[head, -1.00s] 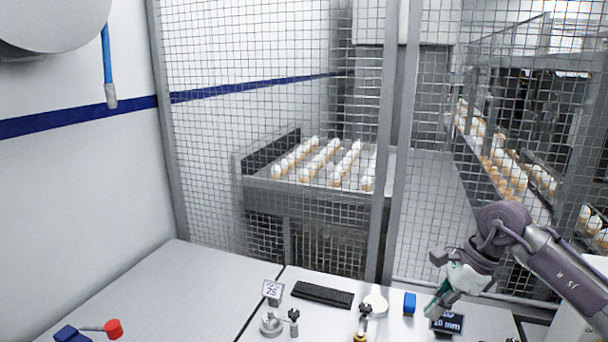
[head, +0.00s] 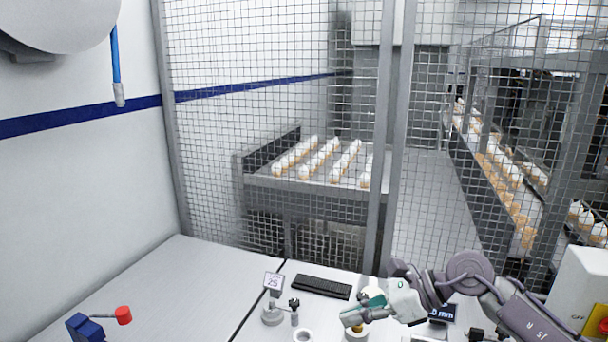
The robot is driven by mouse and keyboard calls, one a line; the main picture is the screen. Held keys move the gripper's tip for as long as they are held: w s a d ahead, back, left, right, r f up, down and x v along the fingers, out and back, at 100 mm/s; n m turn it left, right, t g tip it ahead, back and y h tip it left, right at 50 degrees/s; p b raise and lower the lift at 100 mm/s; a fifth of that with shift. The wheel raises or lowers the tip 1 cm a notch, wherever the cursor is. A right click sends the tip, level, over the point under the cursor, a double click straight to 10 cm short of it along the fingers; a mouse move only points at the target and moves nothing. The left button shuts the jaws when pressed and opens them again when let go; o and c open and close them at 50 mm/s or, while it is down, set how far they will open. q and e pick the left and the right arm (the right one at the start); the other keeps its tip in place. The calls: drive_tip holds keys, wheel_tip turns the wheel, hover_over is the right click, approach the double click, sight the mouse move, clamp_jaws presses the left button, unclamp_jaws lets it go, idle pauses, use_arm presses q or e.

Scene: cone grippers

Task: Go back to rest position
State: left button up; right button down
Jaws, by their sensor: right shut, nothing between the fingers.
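My right arm comes in from the right. Its gripper (head: 350,319), with a white and green hand, is shut and empty and points left over the front of the table (head: 190,290). It overlaps a small yellow-and-dark item (head: 357,333) in the picture; I cannot tell whether they touch. My left gripper is not in view.
Near the right gripper are a dark keyboard (head: 321,287), a sign marked 25 (head: 273,281), a grey round stand (head: 272,315), a white ring (head: 303,335) and a small display (head: 441,312). A red-knobbed blue device (head: 85,327) is at left. Mesh fencing (head: 260,110) stands behind.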

drive_tip(key=a+r+m+t+y, duration=0.5)
drive_tip(key=r+m+t+y, duration=0.25)
drive_tip(key=m+t, duration=0.55)
drive_tip(key=s+d+f+m+t+h, duration=0.1)
drive_tip(key=d+f+m+h, duration=0.7)
drive_tip(key=m, duration=0.6)
drive_tip(key=s+d+f+m+t+h, duration=0.1)
drive_tip(key=d+f+m+h, duration=0.5)
drive_tip(key=m+h, duration=0.55)
drive_tip(key=s+d+f+m+g, duration=0.1)
drive_tip(key=s+f+m+g, duration=0.55)
drive_tip(key=s, duration=0.65)
drive_tip(key=s+d+f+m+g, duration=0.25)
drive_tip(key=s+f+g, duration=0.45)
drive_tip(key=s+f, duration=0.5)
wheel_tip(320, 180, down, 33)
drive_tip(key=s+b, duration=0.2)
drive_tip(key=b, duration=0.4)
use_arm(q)
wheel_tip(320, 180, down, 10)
drive_tip(key=b, duration=0.4)
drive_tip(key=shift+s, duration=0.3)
use_arm(e)
drive_tip(key=s+d+f+g, duration=0.2)
drive_tip(key=s+f, duration=1.4)
drive_tip(key=f, duration=0.2)
drive_tip(key=shift+f, duration=0.2)
